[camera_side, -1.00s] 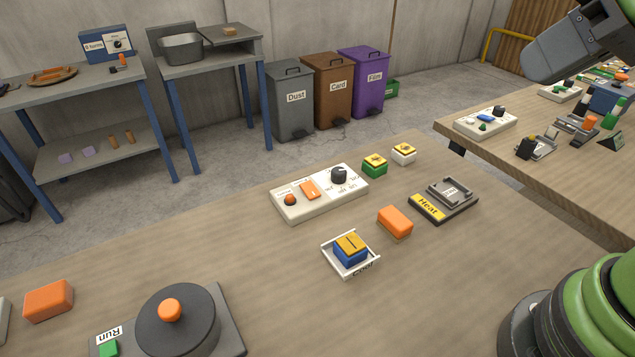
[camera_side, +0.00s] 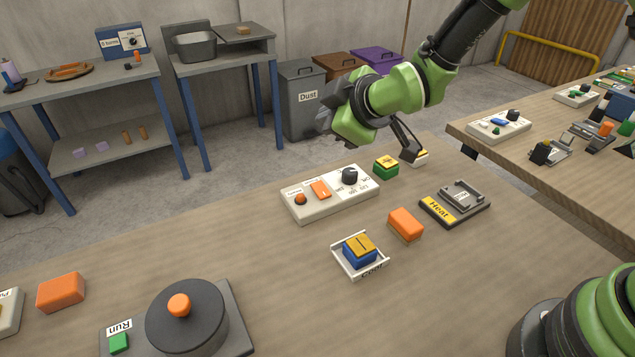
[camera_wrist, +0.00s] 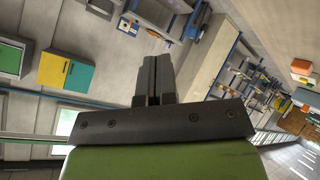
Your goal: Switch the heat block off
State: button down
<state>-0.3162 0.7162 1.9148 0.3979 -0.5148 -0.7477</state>
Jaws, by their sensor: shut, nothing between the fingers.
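In the side view, the heat block (camera_side: 474,207) is a dark plate with a yellow "Heat" label and a raised grey frame on top. Left of it stands a white control box (camera_side: 312,213) with a round orange button (camera_side: 300,199), an orange rocker (camera_side: 320,189) and a black knob (camera_side: 349,175). Its small lettering is unreadable, and the rocker's setting is unclear. My green wrist hangs above and behind the control box, apart from it. A slender dark part there hides some of a white-and-yellow block (camera_side: 421,161). In the wrist view my gripper (camera_wrist: 157,62) is shut and empty.
A green-and-yellow block (camera_side: 386,168) stands beside the control box. A round dark unit (camera_side: 187,325) labelled "Run" is at lower left.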

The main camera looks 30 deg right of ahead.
aim_at(317, 187)
jog(key=f, duration=0.1)
jog(key=n, duration=0.1)
jog(key=a+f, duration=0.1)
jog(key=shift+w+f, duration=0.35)
jog(key=shift+f, duration=0.1)
jog(key=shift+w+f, duration=0.25)
jog(key=shift+f, duration=1.15)
jog(key=shift+w+f, duration=0.25)
jog(key=shift+f, duration=1.2)
jog(key=shift+w+f, duration=0.25)
jog(key=shift+f, duration=1.15)
jog(key=shift+f, duration=0.1)
jog(key=shift+f, duration=0.3)
jog(key=shift+w+f, duration=0.15)
jog(key=shift+f, duration=0.2)
jog(key=shift+r, duration=0.1)
jog(key=shift+r, duration=0.7)
